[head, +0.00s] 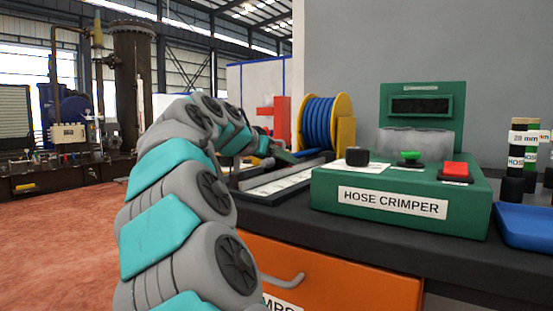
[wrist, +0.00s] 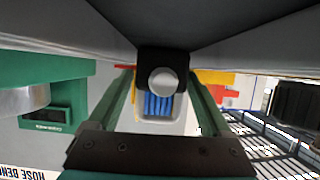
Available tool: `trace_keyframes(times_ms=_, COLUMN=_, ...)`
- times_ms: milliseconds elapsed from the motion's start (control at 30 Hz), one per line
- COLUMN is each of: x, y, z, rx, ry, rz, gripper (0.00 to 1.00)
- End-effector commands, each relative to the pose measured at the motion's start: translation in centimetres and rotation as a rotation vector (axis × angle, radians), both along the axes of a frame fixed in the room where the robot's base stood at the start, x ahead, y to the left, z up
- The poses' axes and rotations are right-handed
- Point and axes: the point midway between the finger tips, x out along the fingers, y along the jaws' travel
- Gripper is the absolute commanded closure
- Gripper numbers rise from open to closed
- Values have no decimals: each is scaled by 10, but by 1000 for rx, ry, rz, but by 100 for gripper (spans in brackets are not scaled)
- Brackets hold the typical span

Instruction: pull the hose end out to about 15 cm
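The hose reel (head: 318,122) has blue hose wound between yellow flanges and stands at the back of the bench. My gripper (head: 287,155) reaches toward the foot of the reel, small and partly hidden by my arm in the head view. In the wrist view my gripper (wrist: 162,82) has its two green fingers apart. A round light grey end (wrist: 163,81), which looks like the hose end, shows on a black block (wrist: 150,58) between the fingertips. Space shows between the grey end and each finger. Blue hose (wrist: 158,105) shows behind. Whether the fingers touch the block is unclear.
A light strip with markings (head: 285,180) lies on the bench below my gripper. The green hose crimper (head: 400,195) stands close on the right. Farther right are a blue tray (head: 525,226) and labelled hose pieces (head: 517,150). An orange drawer front (head: 340,280) is below.

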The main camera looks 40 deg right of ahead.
Motion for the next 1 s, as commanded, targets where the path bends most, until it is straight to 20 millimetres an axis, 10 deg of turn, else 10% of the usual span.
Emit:
trace_keyframes(times_ms=533, x=-1, y=7, z=4, rx=-2, ry=-1, rz=2, gripper=0)
trace_keyframes(times_ms=1000, x=-19, y=66, z=30, rx=-3, ry=-2, rz=2, gripper=0)
